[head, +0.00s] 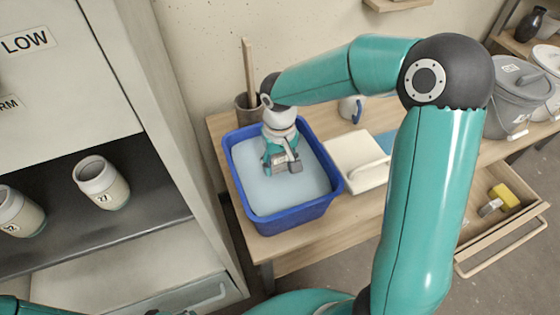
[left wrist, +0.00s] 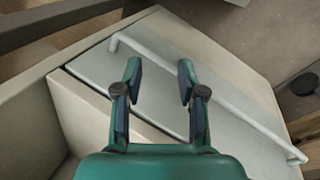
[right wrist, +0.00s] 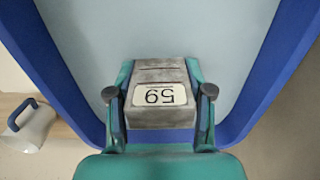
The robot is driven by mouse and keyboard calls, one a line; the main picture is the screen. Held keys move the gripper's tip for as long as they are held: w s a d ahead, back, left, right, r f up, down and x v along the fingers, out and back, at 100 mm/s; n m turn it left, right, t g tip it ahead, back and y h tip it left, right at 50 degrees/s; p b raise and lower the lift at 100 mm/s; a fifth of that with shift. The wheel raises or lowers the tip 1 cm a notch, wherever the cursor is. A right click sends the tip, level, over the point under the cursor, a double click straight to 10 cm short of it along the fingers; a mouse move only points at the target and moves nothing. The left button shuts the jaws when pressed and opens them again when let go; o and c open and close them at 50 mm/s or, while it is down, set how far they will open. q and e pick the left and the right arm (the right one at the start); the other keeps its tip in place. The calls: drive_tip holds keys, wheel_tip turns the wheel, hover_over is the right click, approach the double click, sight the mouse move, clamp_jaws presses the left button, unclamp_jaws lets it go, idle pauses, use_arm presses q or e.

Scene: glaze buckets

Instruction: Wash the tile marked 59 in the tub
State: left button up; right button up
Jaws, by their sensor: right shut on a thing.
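The blue tub (head: 312,212) stands on the wooden table, filled with pale water (head: 265,192). My right gripper (head: 281,160) reaches down into the tub and is shut on the grey tile (head: 294,167). In the right wrist view the tile (right wrist: 160,118) shows its label 59, upside down, between the fingers (right wrist: 158,98). The tile is at or over the water; I cannot tell how deep it sits. My left gripper (left wrist: 160,90) is open and empty, in front of a pale drawer front with a bar handle (left wrist: 205,100).
A cabinet with a dark shelf holds labelled jars (head: 101,182) at the left. A cream block (head: 357,160) lies right of the tub, near a mug (head: 351,108). An open drawer (head: 500,225) holds a yellow sponge (head: 504,195). Grey lidded buckets (head: 515,100) stand at the right.

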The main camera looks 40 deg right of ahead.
drive_tip(key=shift+f+b, duration=2.05)
drive_tip(key=shift+f, duration=0.55)
drive_tip(key=shift+a, duration=0.15)
drive_tip(key=shift+a, duration=0.45)
drive_tip(key=shift+d, duration=0.1)
drive_tip(key=shift+d, duration=1.15)
drive_tip(key=shift+a, duration=0.15)
drive_tip(key=shift+a, duration=1.1)
